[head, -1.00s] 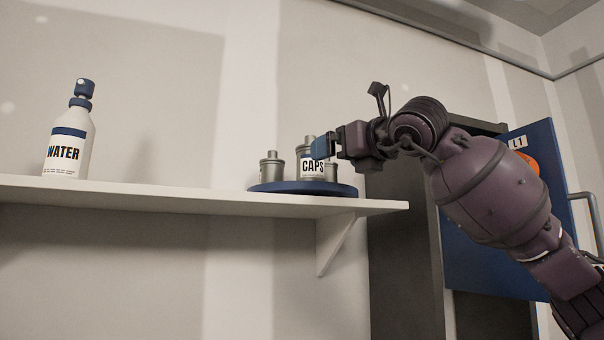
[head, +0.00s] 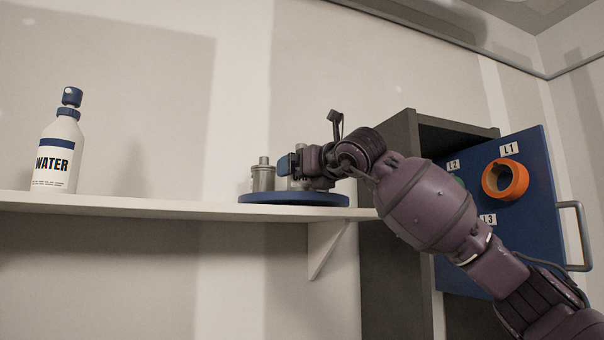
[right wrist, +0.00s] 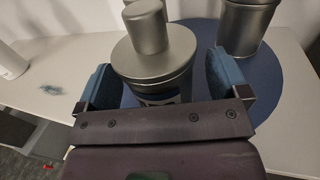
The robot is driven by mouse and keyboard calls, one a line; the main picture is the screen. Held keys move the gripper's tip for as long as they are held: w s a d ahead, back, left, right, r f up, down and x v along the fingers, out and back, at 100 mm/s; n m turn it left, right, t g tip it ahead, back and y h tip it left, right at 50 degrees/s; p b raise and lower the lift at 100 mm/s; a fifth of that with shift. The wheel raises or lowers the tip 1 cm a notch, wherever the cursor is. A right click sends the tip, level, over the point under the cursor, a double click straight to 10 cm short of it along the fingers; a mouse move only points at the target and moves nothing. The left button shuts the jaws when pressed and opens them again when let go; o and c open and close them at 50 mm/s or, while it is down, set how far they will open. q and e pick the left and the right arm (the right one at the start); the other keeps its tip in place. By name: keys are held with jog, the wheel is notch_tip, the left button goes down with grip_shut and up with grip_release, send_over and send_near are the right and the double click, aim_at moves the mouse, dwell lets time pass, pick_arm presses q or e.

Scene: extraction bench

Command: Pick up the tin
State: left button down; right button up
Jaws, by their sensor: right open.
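A grey metal tin with a knobbed lid (right wrist: 153,62) stands upright between the open fingers of my right gripper (right wrist: 164,84) in the right wrist view. Its label is mostly hidden by the gripper body. A gap shows on each side of the tin. In the head view my right gripper (head: 286,163) is over the blue round tray (head: 293,198) and hides much of what stands there. A second grey tin (right wrist: 245,25) stands on the tray at the upper right of the wrist view. One grey tin (head: 263,176) shows left of the gripper in the head view. My left gripper is not in view.
A white WATER spray bottle (head: 56,160) stands on the shelf (head: 170,207) at the left, with free shelf between it and the tray. At the right are a dark cabinet (head: 392,240) and a blue door (head: 530,215) with an orange ring (head: 505,179).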

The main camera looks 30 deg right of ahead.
jog(key=shift+w, duration=0.5)
jog(key=shift+s, duration=0.1)
jog(key=c, duration=1.3)
jog(key=shift+r, duration=0.1)
